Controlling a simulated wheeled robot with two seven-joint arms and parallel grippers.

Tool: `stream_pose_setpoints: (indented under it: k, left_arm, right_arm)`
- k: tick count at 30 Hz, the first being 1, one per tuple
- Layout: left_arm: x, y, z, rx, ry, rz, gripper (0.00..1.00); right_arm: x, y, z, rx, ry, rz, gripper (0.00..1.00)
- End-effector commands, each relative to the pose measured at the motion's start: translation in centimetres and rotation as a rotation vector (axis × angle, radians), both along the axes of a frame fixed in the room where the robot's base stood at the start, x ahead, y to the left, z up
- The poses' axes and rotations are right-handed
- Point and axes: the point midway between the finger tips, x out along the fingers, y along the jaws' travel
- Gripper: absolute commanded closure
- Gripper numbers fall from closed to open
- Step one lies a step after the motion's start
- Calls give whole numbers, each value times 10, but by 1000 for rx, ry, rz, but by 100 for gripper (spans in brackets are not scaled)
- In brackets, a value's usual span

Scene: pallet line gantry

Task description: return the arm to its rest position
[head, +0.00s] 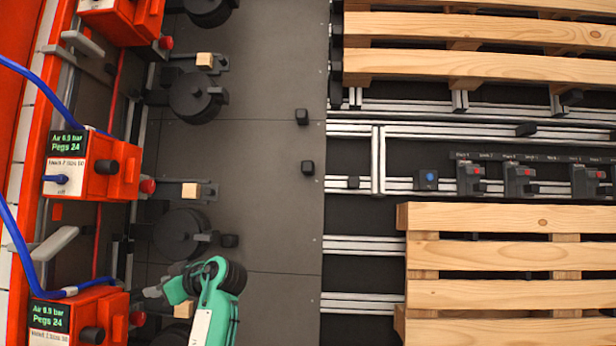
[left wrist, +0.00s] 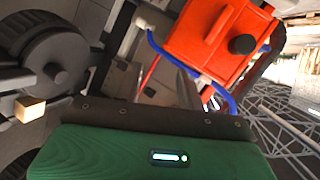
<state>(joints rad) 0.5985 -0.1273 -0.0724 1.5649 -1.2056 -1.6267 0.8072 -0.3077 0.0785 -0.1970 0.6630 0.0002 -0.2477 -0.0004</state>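My left arm, green with a black joint (head: 232,276), comes in at the bottom of the head view. My left gripper (head: 154,291) is a small grey shape at its far end, near the lowest orange machine (head: 103,318). It is too small to tell whether it is open or shut. In the left wrist view the green wrist housing (left wrist: 150,155) fills the bottom and no fingertips show. A wooden block (head: 184,309) sits just below the gripper in the head view. My right gripper is not in view.
Orange machines (head: 110,172) with blue hoses line the left side. Dark round units (head: 181,234) and wooden blocks (head: 191,190) stand beside them. Wooden pallets (head: 505,217) lie on the right over metal rails (head: 362,245). The grey floor plate (head: 270,200) between is mostly clear, with two small black knobs.

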Motion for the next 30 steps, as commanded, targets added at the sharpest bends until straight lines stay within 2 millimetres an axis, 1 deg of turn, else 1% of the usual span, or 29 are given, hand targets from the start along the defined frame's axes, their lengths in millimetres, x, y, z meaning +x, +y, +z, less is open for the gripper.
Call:
stream_pose_setpoints:
  k: [1,3,5,6,8,9,11,12,14,15,17,18,20,21,22,24,27,30]
  left_arm:
    - [-14,3,-27,-26,48,-36,61]
    - [-31,3,-58,-63,110,-94,61]
    - [-48,3,-82,-95,163,-144,61]
    - [-59,2,-98,-115,195,-180,61]
    - [-77,0,-120,-146,246,-235,61]
    - [-89,-1,-134,-166,278,-271,61]
    - [-109,-5,-153,-195,325,-330,61]
    - [-123,-7,-165,-214,357,-370,61]
    - [-144,-12,-181,-242,400,-430,61]
    - [-158,-15,-191,-261,428,-473,61]
    - [-180,-21,-204,-288,472,-539,61]
    - [-195,-25,-211,-306,499,-582,61]
    - [-218,-33,-221,-333,536,-650,61]
    - [-234,-38,-226,-351,562,-698,61]
    - [-246,-42,-230,-364,580,-733,61]
    - [-273,-52,-236,-395,619,-815,61]
    - [-305,-65,-240,-431,660,-916,61]
    - [-329,-75,-240,-460,688,-993,61]
  right_arm:
    - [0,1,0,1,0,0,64]
    - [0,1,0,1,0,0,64]
    - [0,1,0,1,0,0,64]
    - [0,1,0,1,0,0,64]
    - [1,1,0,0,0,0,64]
    - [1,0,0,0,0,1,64]
    - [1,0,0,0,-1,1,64]
    - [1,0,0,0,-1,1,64]
    - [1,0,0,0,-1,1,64]
    - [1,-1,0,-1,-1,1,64]
    - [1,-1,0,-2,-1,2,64]
    - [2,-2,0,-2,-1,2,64]
    - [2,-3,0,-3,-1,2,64]
    - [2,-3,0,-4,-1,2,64]
    - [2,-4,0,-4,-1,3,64]
    - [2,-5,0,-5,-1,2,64]
    - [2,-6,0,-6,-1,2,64]
    - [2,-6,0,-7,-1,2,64]
